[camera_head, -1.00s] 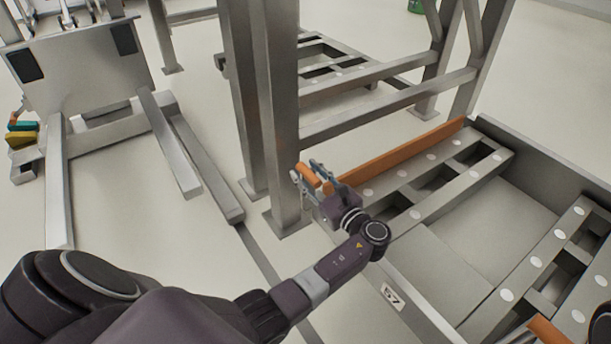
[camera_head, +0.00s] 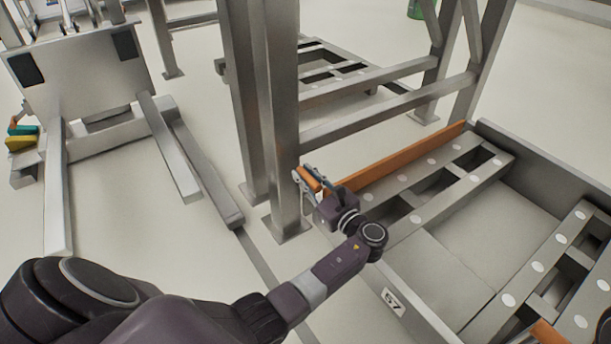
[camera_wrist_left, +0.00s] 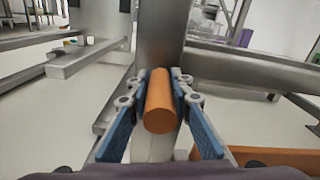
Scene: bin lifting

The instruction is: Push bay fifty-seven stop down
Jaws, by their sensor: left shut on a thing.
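The bay with the "57" label (camera_head: 393,302) is a grey metal frame at the lower right of the head view. Its orange stop bar (camera_head: 400,156) runs along the far edge of the roller deck. An orange round handle (camera_head: 308,178) is at the bar's left end, beside a grey upright. My left gripper (camera_head: 313,184) is shut around this handle. In the left wrist view the handle (camera_wrist_left: 160,102) lies between the blue finger pads, and part of the orange bar (camera_wrist_left: 250,157) shows at lower right. My right gripper is not in view.
Grey rack uprights (camera_head: 283,120) stand right next to my left gripper. A grey wheeled lifter (camera_head: 85,80) with long legs stands at left. Another orange piece (camera_head: 548,333) shows at the bottom right. Pale floor (camera_head: 130,210) is clear between the lifter and bay.

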